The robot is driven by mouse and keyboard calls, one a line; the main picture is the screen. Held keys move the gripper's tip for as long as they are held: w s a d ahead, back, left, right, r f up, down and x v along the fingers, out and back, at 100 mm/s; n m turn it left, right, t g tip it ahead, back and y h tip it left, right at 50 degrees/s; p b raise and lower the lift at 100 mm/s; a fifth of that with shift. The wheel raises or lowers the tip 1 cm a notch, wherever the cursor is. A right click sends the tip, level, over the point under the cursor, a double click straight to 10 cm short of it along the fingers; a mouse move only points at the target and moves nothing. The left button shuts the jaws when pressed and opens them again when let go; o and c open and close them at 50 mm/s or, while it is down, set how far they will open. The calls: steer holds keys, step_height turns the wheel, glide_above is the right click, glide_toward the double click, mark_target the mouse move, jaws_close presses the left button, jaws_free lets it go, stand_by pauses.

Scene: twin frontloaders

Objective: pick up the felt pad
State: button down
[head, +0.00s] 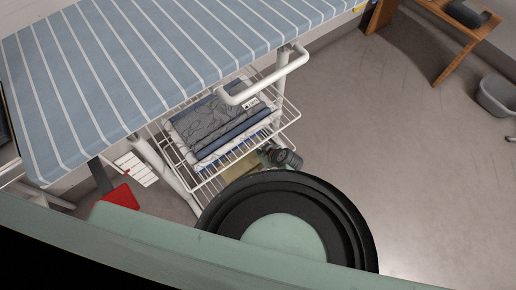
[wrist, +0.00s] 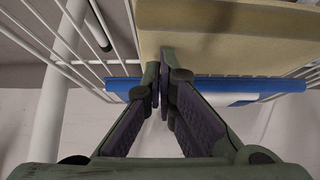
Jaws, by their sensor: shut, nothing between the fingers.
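A flat beige slab (wrist: 215,35), which may be the felt pad, fills the upper middle of the wrist view. In the head view a tan patch (head: 240,172), perhaps the same thing, shows at the wire rack, partly behind my arm. My gripper (wrist: 160,85) is shut and empty, its fingertips together in front of the slab's near edge. I cannot tell whether they touch it. In the head view only a dark part of my gripper shows beside the rack; its fingertips are hidden.
A wire rack (head: 287,122) under the striped ironing board (head: 150,60) holds folded cloths (head: 215,122). A blue and white item (wrist: 225,88) lies by the slab. Rack wires and a white leg (wrist: 58,90) stand at left.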

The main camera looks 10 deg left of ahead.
steer(key=shift+d, duration=0.1)
steer(key=s+d, duration=0.4)
steer(key=d, duration=0.1)
steer(key=shift+s+d, duration=0.15)
steer(key=shift+d, duration=0.05)
stand_by(0.4)
